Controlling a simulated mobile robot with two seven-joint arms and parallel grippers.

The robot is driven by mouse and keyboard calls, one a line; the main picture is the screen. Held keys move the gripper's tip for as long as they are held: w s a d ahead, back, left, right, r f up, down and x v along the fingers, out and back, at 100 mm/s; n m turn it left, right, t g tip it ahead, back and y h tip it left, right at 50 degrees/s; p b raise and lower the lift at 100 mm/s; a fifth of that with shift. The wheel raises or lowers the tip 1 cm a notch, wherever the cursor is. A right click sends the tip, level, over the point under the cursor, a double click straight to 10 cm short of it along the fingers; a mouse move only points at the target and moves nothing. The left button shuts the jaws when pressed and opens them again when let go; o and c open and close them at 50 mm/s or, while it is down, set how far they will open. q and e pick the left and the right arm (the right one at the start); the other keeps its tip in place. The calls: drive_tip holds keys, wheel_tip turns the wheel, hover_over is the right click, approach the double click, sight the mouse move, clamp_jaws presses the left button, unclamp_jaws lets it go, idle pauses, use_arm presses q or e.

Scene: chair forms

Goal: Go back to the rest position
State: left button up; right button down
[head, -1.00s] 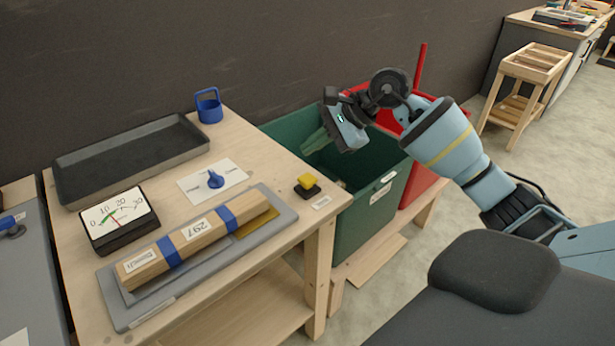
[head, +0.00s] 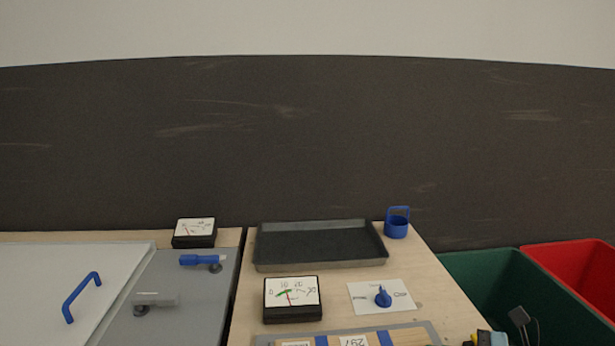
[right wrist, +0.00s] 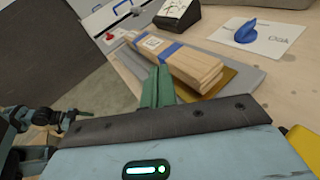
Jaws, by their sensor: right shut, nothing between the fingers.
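My right gripper (right wrist: 158,88) shows in the right wrist view with its green fingers together and nothing between them. It is in front of a stack of wooden strips (right wrist: 190,70) bound with blue bands, on the wooden table; I cannot tell whether it is clear of them. In the head view, a small dark part (head: 520,318) at the lower right, over the green bin, may be mine. My left gripper is not clearly in any view.
The table holds a dark tray (head: 320,250), a dial gauge (head: 292,312), a blue knob (head: 383,297) on a white plate, and a blue cup (head: 397,226). A green bin (head: 480,275) and a red bin (head: 580,270) stand at right. A dark wall rises behind.

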drive_tip(key=s+m+t, duration=0.1)
drive_tip(key=m, duration=0.1)
drive_tip(key=s+a+m+t+y, duration=0.1)
drive_tip(key=m, duration=0.1)
drive_tip(key=s+a+f+m+t+p, duration=0.1)
drive_tip(key=m, duration=0.2)
drive_tip(key=shift+a+y, duration=0.25)
drive_tip(key=shift+y, duration=0.05)
use_arm(q)
drive_tip(key=w+r+t+p, duration=0.1)
drive_tip(key=w+r+p, duration=0.3)
drive_tip(key=r, duration=0.3)
drive_tip(key=shift+w+a, duration=0.15)
drive_tip(key=shift+a, duration=0.25)
use_arm(e)
drive_tip(key=s+f+n+h, duration=0.6)
drive_tip(key=s+f+n, duration=0.5)
drive_tip(key=s+n, duration=0.3)
drive_tip(key=s+f+n+g+h, duration=0.1)
drive_tip(key=s+f+n+h, duration=0.6)
drive_tip(key=s+f+n, duration=0.5)
drive_tip(key=s+n, duration=0.3)
drive_tip(key=n, duration=0.5)
drive_tip(key=shift+s+a, duration=0.15)
drive_tip(key=shift+s, duration=0.1)
